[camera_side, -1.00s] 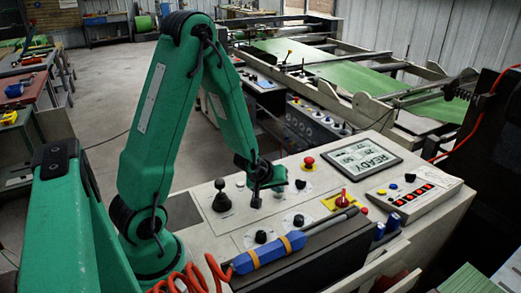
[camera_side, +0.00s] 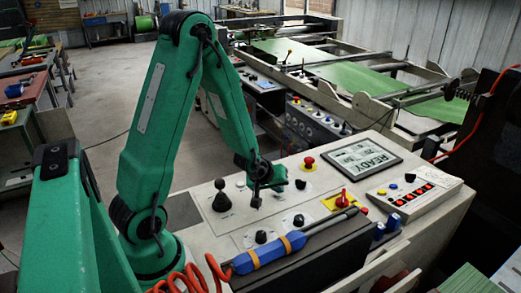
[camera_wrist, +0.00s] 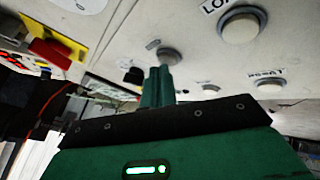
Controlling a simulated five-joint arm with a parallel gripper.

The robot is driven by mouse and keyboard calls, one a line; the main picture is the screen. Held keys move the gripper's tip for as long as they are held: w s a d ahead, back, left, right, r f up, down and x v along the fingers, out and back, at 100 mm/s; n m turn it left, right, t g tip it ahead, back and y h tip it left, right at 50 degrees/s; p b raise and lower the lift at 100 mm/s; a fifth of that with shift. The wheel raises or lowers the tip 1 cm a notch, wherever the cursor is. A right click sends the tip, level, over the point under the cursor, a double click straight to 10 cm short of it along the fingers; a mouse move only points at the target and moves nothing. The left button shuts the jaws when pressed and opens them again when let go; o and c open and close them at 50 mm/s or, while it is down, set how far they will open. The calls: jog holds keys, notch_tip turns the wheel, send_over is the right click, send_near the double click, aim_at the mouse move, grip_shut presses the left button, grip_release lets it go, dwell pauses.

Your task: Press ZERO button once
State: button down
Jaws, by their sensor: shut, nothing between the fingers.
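My gripper (camera_side: 257,204) is shut and empty, pointing down over the pale control panel (camera_side: 232,241) in the side view. In the wrist view its green fingers (camera_wrist: 157,85) are together, in front of a round grey button (camera_wrist: 168,57). Whether they touch it I cannot tell. A small label beside that button is too small to read. A larger round button (camera_wrist: 242,25) sits under a partly cut-off label beginning "LO". Another pale button (camera_wrist: 269,91) has a blurred label. I cannot read ZERO on any label, so which button is ZERO is unclear.
A black joystick (camera_side: 221,197) stands left of my gripper. Dark knobs (camera_side: 261,237) and a red switch on a yellow plate (camera_side: 343,199) lie nearby. A red mushroom button (camera_side: 309,162) and a READY display (camera_side: 361,161) are behind. A blue tool (camera_side: 262,254) lies in front.

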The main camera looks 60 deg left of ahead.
aim_at(277, 195)
jog(key=shift+r, duration=0.6)
jog(key=shift+r, duration=0.1)
jog(key=shift+r, duration=2.4)
jog(key=s+d+r+m+h, duration=0.1)
jog(key=s+d+r+m, duration=0.4)
jog(key=s+r, duration=0.3)
jog(key=s+d+r+m+g+h, duration=0.1)
jog(key=s+d+r+m, duration=0.5)
jog(key=s+d+r, duration=0.1)
jog(key=v, duration=0.2)
jog(key=shift+s+r, duration=0.25)
jog(key=shift+r, duration=0.05)
jog(key=c, duration=2.1)
grip_release()
jog(key=shift+d, duration=0.15)
